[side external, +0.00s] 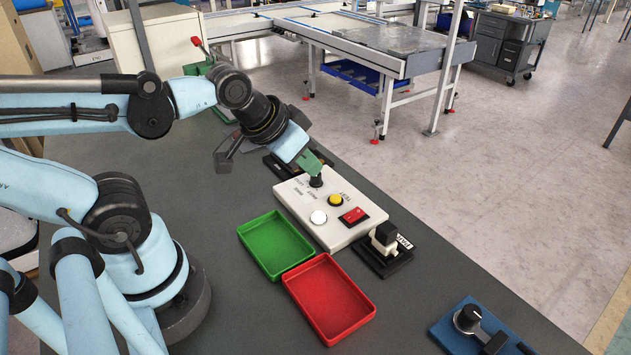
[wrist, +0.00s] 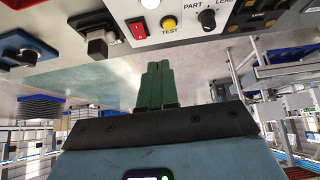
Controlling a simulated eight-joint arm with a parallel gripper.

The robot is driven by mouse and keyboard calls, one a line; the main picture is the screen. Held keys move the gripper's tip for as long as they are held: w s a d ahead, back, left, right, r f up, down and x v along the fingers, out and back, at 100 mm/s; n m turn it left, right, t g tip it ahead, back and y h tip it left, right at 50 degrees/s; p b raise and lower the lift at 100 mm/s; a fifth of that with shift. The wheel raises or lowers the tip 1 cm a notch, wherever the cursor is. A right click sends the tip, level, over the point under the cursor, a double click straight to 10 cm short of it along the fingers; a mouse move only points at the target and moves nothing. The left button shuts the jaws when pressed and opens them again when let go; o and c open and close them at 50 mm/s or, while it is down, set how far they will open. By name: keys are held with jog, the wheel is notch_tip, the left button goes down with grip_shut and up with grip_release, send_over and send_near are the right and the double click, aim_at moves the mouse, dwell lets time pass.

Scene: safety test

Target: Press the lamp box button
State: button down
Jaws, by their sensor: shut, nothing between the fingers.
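A white control box (side external: 345,233) sits on the dark bench. On its top are a yellow button (side external: 335,199) labelled TEST, a white round cap (side external: 318,217), a red rocker switch (side external: 354,215) and a black knob (side external: 316,181). The yellow button also shows at the top of the wrist view (wrist: 168,22). My gripper (side external: 313,164) has green fingers, shut and empty, at the box's far-left end. In the side view they overlap the area just above the knob. In the wrist view the fingers (wrist: 157,66) appear apart from the box and its button.
A green tray (side external: 250,265) and a red tray (side external: 308,311) lie in front of the box. A black device labelled MAIN (side external: 372,262) stands at its right end. A dark panel (wrist: 259,20), partly hidden in the side view, lies behind it. A blue device (side external: 445,325) is farther right.

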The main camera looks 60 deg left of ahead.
notch_tip(320, 180, up, 4)
jog(key=n+g, duration=0.7)
jog(key=n, duration=1.1)
send_over(335, 197)
jog(key=shift+f, duration=0.15)
notch_tip(335, 197, down, 14)
